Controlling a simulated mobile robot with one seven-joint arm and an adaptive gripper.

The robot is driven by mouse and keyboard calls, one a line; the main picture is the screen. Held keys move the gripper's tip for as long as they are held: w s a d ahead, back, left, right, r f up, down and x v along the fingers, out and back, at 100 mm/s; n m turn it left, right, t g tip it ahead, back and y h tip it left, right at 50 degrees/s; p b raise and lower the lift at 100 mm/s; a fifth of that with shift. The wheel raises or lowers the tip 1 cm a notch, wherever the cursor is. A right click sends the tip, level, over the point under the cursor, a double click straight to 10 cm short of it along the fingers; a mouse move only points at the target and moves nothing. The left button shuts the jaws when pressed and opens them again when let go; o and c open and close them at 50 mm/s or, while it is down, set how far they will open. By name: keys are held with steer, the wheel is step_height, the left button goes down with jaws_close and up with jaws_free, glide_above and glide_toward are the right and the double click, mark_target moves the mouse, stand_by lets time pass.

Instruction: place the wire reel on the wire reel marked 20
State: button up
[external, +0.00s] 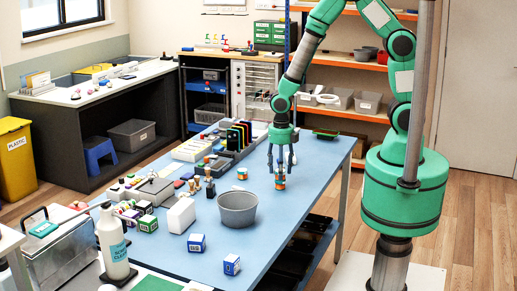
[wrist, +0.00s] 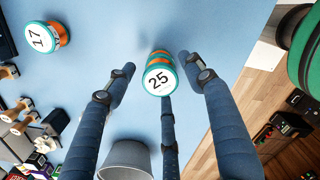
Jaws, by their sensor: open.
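A wire reel marked 25 (wrist: 159,78), teal and orange with a white round label on top, is in the wrist view. More orange and teal bands (wrist: 160,55) show below it, so it appears to sit on another reel, whose label is hidden. The stack (external: 280,183) is upright on the blue table in the external view. My gripper (external: 281,168) is open, its fingers around the upper part of the stack; contact cannot be told. In the wrist view my gripper (wrist: 157,72) shows gaps beside the reel. A separate reel marked 17 (wrist: 42,38) stands apart; no label 20 is visible.
A grey bucket (external: 238,210) stands on the blue table (external: 305,195) in front of the stack, to its left. The table right of the stack is clear.

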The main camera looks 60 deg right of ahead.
step_height(320, 180, up, 12)
steer(key=p, duration=0.2)
steer(key=shift+f, duration=0.25)
stand_by(0.6)
steer(key=shift+r, duration=0.1)
steer(key=s+d+r+m+t, duration=0.15)
steer(key=d+r+m, duration=0.25)
steer(key=r+m, duration=0.45)
steer(key=s+d+r+m+t, duration=0.1)
steer(key=s+d+r+m, duration=0.2)
steer(key=r+m, duration=0.55)
steer(key=s+d+r+m+t, duration=0.1)
steer(key=s+d+r+m, duration=0.2)
steer(key=s+r+m, duration=0.2)
steer(key=s+d+r+m+t, duration=0.2)
steer(key=s+d+r+m, duration=0.1)
steer(key=s+r+m, duration=0.3)
step_height(320, 180, up, 2)
steer(key=shift+s+r+m, duration=0.25)
steer(key=shift+s+m, duration=0.05)
steer(key=shift+s, duration=0.05)
